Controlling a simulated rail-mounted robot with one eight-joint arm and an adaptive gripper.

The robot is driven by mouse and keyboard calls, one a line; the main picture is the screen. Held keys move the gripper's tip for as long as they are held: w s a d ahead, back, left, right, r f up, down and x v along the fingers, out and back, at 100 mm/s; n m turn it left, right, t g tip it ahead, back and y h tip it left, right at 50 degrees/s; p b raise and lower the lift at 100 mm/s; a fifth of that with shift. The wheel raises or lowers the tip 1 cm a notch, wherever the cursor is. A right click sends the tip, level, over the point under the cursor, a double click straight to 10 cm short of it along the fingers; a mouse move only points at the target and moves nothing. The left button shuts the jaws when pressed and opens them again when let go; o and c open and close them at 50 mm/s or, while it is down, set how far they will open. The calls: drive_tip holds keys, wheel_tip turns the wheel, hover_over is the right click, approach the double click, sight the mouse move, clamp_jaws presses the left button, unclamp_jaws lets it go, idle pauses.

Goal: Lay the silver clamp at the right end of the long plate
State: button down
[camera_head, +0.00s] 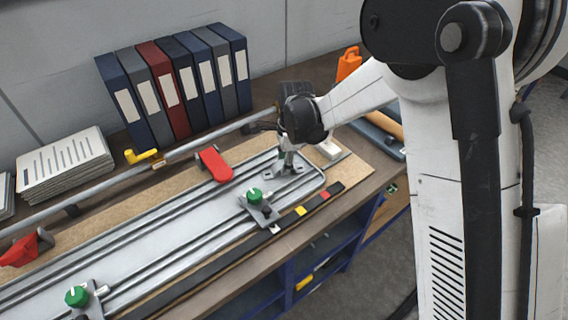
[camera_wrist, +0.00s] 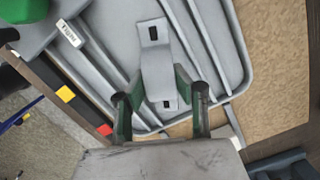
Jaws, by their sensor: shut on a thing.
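The silver clamp (camera_wrist: 155,50) is a bent flat strip with dark slots. In the wrist view it lies between the green fingers of my gripper (camera_wrist: 158,92), which is shut on its near end. In the head view the clamp (camera_head: 272,174) shows below my gripper (camera_head: 287,160), over the right end of the long plate (camera_head: 150,243). Whether it touches the plate is hard to tell. The long plate is grey with raised lengthwise rails and a rounded right end; its rim shows in the wrist view (camera_wrist: 246,75).
Green-knobbed clamps (camera_head: 255,196) (camera_head: 77,296) sit along the plate's front side. A red lever (camera_head: 215,165) stands at its back edge. Behind are a metal rail (camera_head: 110,184), a yellow part (camera_head: 140,156), paper stacks (camera_head: 65,161) and binders (camera_head: 170,90). A dark strip with coloured squares (camera_head: 300,211) runs in front.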

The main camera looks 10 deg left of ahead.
drive_tip(key=c, duration=1.4)
unclamp_jaws()
drive_tip(key=shift+c, duration=0.2)
wheel_tip(320, 180, up, 12)
drive_tip(key=d, duration=0.1)
drive_tip(key=shift+w+d, duration=0.15)
drive_tip(key=shift+w, duration=0.2)
drive_tip(key=shift+d+r, duration=0.1)
drive_tip(key=shift+r, duration=0.05)
